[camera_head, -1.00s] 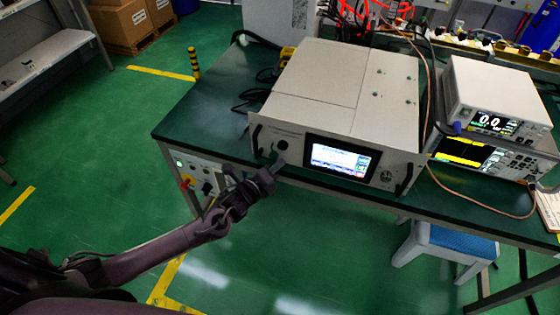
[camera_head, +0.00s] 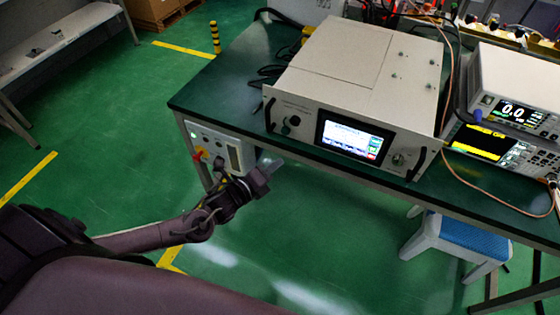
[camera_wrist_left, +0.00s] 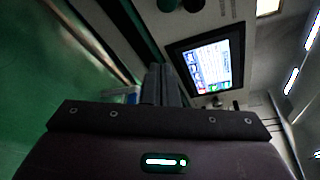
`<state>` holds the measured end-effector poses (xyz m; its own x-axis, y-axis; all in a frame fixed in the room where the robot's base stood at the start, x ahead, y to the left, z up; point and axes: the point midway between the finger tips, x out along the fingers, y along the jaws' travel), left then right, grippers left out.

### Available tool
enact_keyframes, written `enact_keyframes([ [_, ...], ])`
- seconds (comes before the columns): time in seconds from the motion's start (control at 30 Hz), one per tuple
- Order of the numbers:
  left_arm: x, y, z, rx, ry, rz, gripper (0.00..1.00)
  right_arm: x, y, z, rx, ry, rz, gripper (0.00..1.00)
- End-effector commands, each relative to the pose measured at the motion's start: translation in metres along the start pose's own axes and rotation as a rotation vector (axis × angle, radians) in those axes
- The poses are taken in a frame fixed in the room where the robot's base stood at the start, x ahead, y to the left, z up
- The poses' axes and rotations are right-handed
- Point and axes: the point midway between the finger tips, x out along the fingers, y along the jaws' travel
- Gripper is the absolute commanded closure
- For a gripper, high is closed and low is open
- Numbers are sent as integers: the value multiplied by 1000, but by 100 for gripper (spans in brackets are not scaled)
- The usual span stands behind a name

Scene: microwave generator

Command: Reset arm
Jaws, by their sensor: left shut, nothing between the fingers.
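My left gripper (camera_head: 272,168) is in the head view, in front of and below the table's front edge, with its arm coming in from the left. It is shut with nothing in it. It is apart from the microwave generator (camera_head: 360,60), a pale box with a lit screen (camera_head: 354,139), dark knobs and black handles on its front panel. In the left wrist view the shut fingers (camera_wrist_left: 162,80) point toward the generator's front, and the lit screen (camera_wrist_left: 209,64) shows to their right. My right gripper is in neither view.
The green-topped table (camera_head: 225,75) carries the generator and, at the right, stacked instruments (camera_head: 515,100). A control box (camera_head: 215,145) with a red switch hangs under the table's left end. A blue-topped stool (camera_head: 465,237) stands below. The green floor at the left is open.

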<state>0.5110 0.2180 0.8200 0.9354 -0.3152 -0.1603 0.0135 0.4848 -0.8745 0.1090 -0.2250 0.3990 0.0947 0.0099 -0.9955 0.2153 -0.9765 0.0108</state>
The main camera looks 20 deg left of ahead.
Motion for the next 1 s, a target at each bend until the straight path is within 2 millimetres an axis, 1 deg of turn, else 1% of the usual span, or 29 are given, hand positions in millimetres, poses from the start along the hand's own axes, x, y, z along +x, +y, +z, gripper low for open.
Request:
enact_keyframes([
  [0.13,0,0,0,0,0,-1,100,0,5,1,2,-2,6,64],
  [0.5,0,0,0,-2,0,1,100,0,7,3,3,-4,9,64],
  [0.57,0,6,0,-19,-3,14,100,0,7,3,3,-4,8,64],
  [0.6,0,15,-1,-43,-8,32,100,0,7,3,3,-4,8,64],
  [0.67,0,36,-2,-108,-21,80,100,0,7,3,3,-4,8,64],
  [0.77,-7,95,-9,-290,-65,210,100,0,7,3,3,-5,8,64],
  [0.8,-13,123,-14,-383,-91,274,100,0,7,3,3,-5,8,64],
  [0.83,-19,145,-19,-456,-114,323,100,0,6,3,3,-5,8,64],
  [0.87,-26,166,-26,-529,-137,373,100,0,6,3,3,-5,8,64],
  [0.9,-38,193,-36,-627,-172,437,100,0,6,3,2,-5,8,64],
  [0.97,-58,231,-55,-768,-228,532,100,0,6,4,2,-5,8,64],
  [1.0,-73,253,-69,-861,-268,592,100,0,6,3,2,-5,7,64],
])
